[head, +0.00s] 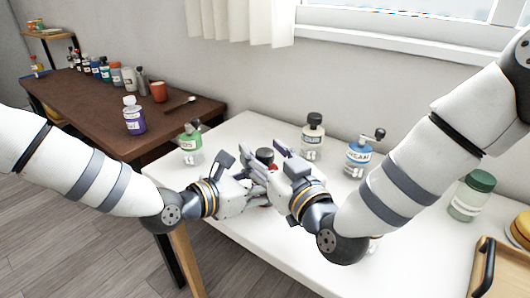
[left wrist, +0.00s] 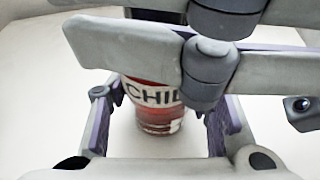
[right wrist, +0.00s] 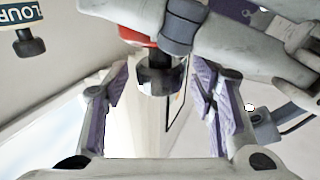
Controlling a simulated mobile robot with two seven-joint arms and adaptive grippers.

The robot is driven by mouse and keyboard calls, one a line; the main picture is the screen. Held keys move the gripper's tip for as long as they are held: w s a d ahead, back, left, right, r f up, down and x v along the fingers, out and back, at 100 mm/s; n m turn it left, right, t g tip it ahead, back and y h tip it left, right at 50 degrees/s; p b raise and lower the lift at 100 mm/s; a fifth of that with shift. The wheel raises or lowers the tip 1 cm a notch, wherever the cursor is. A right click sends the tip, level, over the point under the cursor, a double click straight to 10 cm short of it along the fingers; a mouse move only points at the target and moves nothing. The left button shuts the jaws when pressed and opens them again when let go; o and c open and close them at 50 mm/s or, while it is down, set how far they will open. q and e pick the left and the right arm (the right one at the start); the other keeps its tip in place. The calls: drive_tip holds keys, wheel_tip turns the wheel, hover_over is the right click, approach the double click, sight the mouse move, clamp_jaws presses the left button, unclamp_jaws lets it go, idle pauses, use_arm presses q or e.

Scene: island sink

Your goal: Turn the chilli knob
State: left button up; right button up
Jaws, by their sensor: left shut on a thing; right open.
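The chilli jar (left wrist: 158,122) is red with a white label reading "CHIL…"; it stands on the white table. My left gripper (head: 256,180) is shut on its body, one finger on each side in the left wrist view. In the right wrist view, the jar's red top (right wrist: 137,38) and its black knob (right wrist: 158,78) show. My right gripper (head: 278,160) is open, its two fingers apart on either side of the knob, with gaps visible. In the head view, the grippers hide most of the jar; only its dark top (head: 265,155) shows clearly.
On the white table (head: 240,130) stand a green-lidded jar (head: 191,146) at left, a dark-lidded jar (head: 312,140) and a blue jar with a crank (head: 361,157) behind my grippers, and a green-capped jar (head: 468,196) at right. A wooden tray (head: 488,262) lies front right.

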sight(265, 152)
drive_tip(key=c, duration=1.2)
drive_tip(key=shift+m+t+h, duration=0.8)
drive_tip(key=shift+m+h, duration=0.6)
drive_tip(key=shift+h, duration=0.7)
drive_tip(key=o, duration=1.2)
wheel_tip(265, 152, up, 10)
